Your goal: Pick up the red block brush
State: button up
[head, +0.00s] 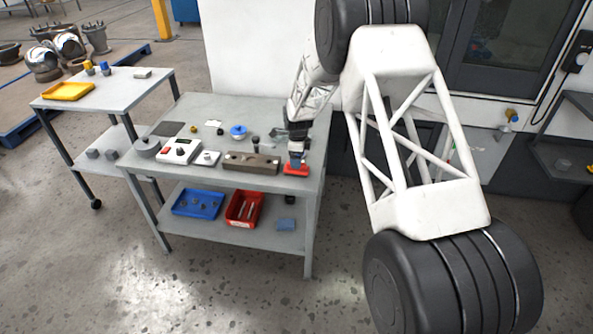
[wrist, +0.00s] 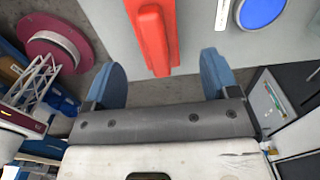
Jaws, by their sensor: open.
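The red block brush (head: 296,169) lies at the front right corner of the grey workbench top. In the wrist view the brush (wrist: 155,38) is a long red bar, running from the top edge down to the gap between the fingers. My gripper (head: 297,160) is low over the brush in the head view and hides part of it. In the wrist view my gripper (wrist: 161,66) has its two blue fingers wide apart, one on each side of the brush's near end, with a gap on both sides. Bristles are not visible.
A brown block (head: 251,163) lies close left of the brush. A white box with a red part (head: 181,151), a grey disc (head: 146,147) and a blue round item (head: 238,131) are also on the workbench (head: 222,105). The lower shelf holds blue (head: 197,204) and red (head: 244,209) bins.

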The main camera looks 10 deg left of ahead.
jog(key=shift+f, duration=0.1)
jog(key=shift+s+a+f, duration=0.1)
jog(key=shift+f, duration=1.2)
jog(key=shift+s+a+f, duration=0.1)
jog(key=shift+f, duration=1.15)
jog(key=c, duration=1)
jog(key=shift+r, duration=0.15)
jog(key=shift+c, duration=0.2)
jog(key=shift+r, duration=0.8)
notch_tip(320, 180, up, 2)
jog(key=shift+r, duration=0.1)
jog(key=s+d, duration=0.3)
jog(key=s, duration=0.4)
jog(key=s+d+r, duration=0.1)
jog(key=s+d, duration=0.2)
jog(key=s, duration=0.4)
jog(key=shift+s, duration=0.4)
